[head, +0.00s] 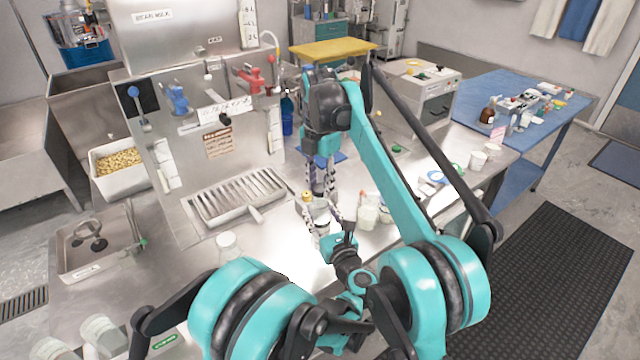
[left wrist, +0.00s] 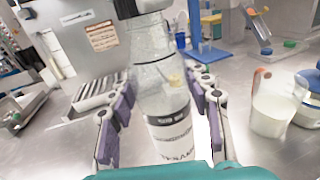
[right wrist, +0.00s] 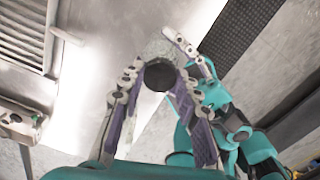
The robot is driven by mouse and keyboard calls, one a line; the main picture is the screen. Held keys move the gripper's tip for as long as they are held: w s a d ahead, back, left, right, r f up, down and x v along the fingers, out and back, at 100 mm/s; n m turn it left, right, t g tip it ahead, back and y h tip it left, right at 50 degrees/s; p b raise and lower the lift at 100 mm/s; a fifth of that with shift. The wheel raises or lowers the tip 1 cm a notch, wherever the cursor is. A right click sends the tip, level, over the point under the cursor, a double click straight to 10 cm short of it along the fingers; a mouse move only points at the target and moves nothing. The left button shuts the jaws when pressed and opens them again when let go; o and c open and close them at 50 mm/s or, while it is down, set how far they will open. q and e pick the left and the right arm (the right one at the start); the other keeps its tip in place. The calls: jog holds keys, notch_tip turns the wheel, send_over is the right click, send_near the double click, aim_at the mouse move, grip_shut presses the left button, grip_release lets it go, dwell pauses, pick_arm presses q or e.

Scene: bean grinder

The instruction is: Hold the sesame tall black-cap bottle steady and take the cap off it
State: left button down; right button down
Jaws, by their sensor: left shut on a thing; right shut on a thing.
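The tall clear bottle (left wrist: 160,92) with a black-and-white label stands upright between the pads of my left gripper (left wrist: 158,105), which is shut on its body. In the head view the bottle (head: 322,217) is small and partly hidden by my grippers. My right gripper (head: 321,196) comes down from above it. In the right wrist view the round black cap (right wrist: 160,76) sits between the right fingers, which are shut on it, with clear bottle (right wrist: 161,48) showing behind. I cannot tell whether the cap is still seated on the neck.
A jar with a gold lid (head: 307,196) stands close left of the bottle. A drip tray (head: 238,197) and steel machine are at left.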

aim_at(320, 187)
jog(key=shift+n, duration=0.8)
jog(key=shift+r, duration=0.2)
jog(key=shift+r, duration=0.9)
jog(key=shift+r, duration=2)
pick_arm(q)
jog(key=c, duration=0.6)
grip_release()
